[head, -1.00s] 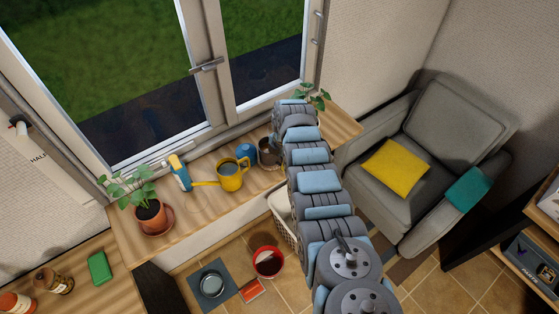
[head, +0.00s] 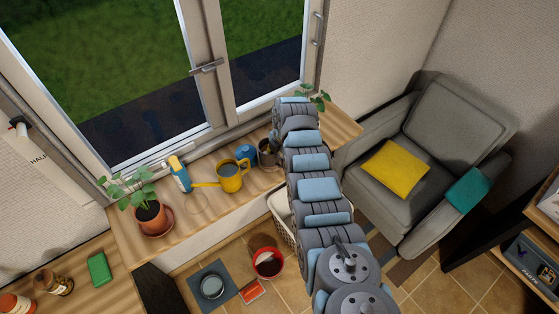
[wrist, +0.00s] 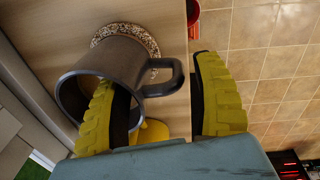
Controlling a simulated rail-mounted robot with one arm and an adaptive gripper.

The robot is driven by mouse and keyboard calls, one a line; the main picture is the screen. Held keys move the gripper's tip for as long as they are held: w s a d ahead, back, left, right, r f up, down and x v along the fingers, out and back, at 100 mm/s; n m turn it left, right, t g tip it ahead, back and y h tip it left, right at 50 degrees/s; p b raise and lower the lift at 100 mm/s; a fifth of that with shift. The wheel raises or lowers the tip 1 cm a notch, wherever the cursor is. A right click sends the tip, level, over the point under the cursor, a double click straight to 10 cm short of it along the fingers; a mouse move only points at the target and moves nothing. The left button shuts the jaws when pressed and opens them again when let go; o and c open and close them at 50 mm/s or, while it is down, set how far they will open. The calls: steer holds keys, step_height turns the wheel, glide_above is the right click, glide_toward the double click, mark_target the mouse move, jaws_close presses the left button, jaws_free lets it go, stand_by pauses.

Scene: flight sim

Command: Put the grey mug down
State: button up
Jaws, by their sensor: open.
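The grey mug (wrist: 128,62) fills the left middle of the wrist view, its mouth toward the camera and its handle to the right. Its base overlaps a round speckled coaster (wrist: 148,34) on the wooden surface; I cannot tell whether it rests fully on it. My gripper (wrist: 155,72) is open, with yellow ribbed fingers. The left finger is at the mug's mouth and appears to reach inside; the right finger is outside, beyond the handle, with a gap. In the head view the mug (head: 266,158) is on the window sill, partly hidden by my arm.
A red bucket (head: 268,263) stands on the floor below. An armchair (head: 440,130) is at the right.

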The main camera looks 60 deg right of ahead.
step_height(320, 180, up, 10)
steer(key=s+b, duration=0.1)
steer(key=b, duration=0.1)
stand_by(0.5)
stand_by(0.4)
